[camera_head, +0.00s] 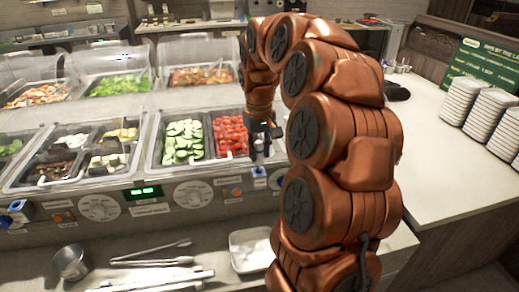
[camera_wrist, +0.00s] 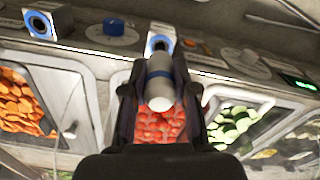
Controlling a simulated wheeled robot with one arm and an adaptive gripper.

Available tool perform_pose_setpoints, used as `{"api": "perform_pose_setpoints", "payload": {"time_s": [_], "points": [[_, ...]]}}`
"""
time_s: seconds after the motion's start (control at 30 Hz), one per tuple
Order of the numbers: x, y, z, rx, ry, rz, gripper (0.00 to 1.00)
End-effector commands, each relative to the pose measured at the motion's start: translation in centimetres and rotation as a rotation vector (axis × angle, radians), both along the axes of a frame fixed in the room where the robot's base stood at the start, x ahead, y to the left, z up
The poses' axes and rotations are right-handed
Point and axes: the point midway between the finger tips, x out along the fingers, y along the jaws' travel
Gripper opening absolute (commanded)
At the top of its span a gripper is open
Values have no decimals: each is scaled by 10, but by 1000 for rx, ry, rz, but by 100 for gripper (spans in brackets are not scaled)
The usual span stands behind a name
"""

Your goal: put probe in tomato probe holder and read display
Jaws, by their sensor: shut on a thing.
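My gripper (camera_wrist: 158,92) is shut on a white probe with a blue band (camera_wrist: 160,88). In the wrist view the probe lies between the fingers, over the red tomatoes (camera_wrist: 153,125). A white holder with a blue ring (camera_wrist: 160,42) sits just beyond the probe on the counter front; I cannot tell if they touch. In the head view my gripper (camera_head: 264,132) is at the right edge of the tomato pan (camera_head: 230,135), above a blue and white holder (camera_head: 260,178). A green-lit display (camera_head: 146,192) is on the front panel, too small to read.
Another blue-ringed holder (camera_wrist: 39,25) and a blue knob (camera_wrist: 113,28) show in the wrist view. Cucumber slices (camera_head: 184,142) lie left of the tomatoes. Tongs (camera_head: 150,253), a metal cup (camera_head: 71,262) and a white tray (camera_head: 251,249) are on the lower shelf. Plates (camera_head: 463,101) are stacked right.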

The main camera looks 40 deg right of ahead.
Motion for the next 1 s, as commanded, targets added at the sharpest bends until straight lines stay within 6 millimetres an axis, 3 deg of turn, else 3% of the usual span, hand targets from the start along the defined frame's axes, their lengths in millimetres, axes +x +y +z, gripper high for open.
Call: {"api": "perform_pose_setpoints", "payload": {"time_s": [1.0], "points": [[0, 0, -14, 0, 1, 0, 0]]}}
